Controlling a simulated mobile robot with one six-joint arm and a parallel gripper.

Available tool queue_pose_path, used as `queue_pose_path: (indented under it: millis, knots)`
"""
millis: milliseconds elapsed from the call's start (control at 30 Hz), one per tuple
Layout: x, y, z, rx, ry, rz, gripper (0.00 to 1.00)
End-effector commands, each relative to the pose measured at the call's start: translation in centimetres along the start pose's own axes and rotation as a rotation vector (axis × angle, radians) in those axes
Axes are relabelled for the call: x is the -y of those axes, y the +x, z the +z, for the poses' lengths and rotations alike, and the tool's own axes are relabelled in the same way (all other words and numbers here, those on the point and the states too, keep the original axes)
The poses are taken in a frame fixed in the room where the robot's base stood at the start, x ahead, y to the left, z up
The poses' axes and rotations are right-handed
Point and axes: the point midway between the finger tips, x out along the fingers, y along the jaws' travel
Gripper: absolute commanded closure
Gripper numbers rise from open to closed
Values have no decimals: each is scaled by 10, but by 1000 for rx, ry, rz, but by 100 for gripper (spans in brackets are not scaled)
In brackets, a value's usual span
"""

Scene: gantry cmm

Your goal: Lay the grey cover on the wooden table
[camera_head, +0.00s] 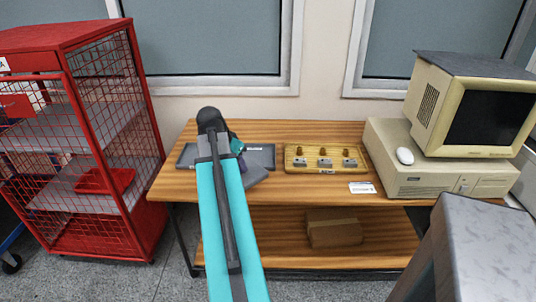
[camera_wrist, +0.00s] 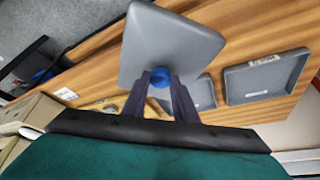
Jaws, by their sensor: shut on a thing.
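The grey cover (camera_wrist: 172,42) is a flat, rounded slab with a blue knob (camera_wrist: 160,78) on it. My gripper (camera_wrist: 160,84) is shut on the blue knob and holds the cover, which looks tilted in the wrist view. In the head view a corner of the cover (camera_head: 254,178) shows to the right of my arm, which hides the rest and my fingertips. The cover appears over the left part of the wooden table (camera_head: 300,190); its height above the top is hard to tell.
A dark grey tray (camera_head: 261,157) lies behind my arm; the wrist view shows a shallow grey tray (camera_wrist: 265,77). A wooden tray with brass parts (camera_head: 300,167), a white card (camera_head: 362,188) and a computer (camera_head: 400,165) stand further right. A red cage (camera_head: 130,215) is left. The table's front strip is bare.

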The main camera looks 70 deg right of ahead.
Motion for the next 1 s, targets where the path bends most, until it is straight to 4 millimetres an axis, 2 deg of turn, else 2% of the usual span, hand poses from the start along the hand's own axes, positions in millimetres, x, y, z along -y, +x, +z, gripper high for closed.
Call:
queue_pose_path:
  millis: [100,300,700,900,1000]
  knots:
    - [-31,20,-25,0,104,47,100]
    - [-85,47,-58,1,270,122,100]
    - [-200,93,-108,0,589,265,100]
    - [-238,105,-119,1,689,309,100]
    - [-246,107,-121,0,711,319,100]
